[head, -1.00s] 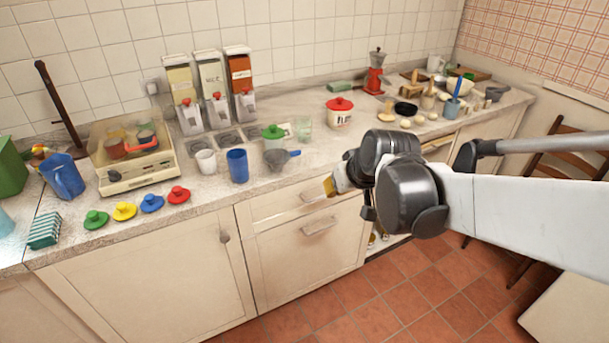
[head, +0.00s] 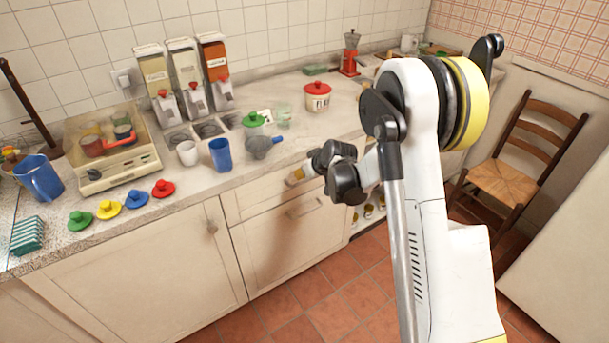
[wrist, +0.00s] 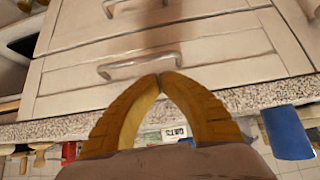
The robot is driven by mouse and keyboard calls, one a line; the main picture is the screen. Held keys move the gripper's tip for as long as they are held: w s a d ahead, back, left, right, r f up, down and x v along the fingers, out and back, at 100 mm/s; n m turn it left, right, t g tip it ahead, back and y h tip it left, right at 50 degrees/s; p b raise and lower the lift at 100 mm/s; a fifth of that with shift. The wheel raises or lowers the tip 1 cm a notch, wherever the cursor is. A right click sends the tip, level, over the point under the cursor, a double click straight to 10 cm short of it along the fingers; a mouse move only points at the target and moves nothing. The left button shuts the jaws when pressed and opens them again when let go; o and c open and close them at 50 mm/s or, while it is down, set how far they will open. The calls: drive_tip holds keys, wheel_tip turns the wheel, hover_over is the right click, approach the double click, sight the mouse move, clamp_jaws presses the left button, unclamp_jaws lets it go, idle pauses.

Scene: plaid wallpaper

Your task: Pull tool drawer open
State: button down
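The upper drawer (head: 260,199) is a cream panel just under the worktop and looks closed. In the wrist view, which is upside down, its front (wrist: 225,50) carries a metal bar handle (wrist: 140,64). My gripper (head: 294,178) is at this drawer front and hides the handle in the head view. In the wrist view, the yellow-brown fingers of my gripper (wrist: 158,77) arch together and their tips meet beside the handle's bar. Nothing shows between them. I cannot tell if they touch the handle. No label marks the tool drawer.
A larger cream front (head: 280,245) with its own handle (head: 305,208) is below the drawer. The worktop (head: 310,135) above holds cups, coloured lids and dispensers. A wooden chair (head: 510,170) stands at the right. Tiled floor (head: 320,305) in front is clear.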

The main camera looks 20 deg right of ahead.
sight(294, 177)
drive_tip(key=b+x, duration=0.1)
drive_tip(key=x, duration=0.4)
drive_tip(key=shift+w+f+b, duration=0.15)
drive_tip(key=shift+f+b, duration=0.05)
drive_tip(key=shift+b, duration=0.1)
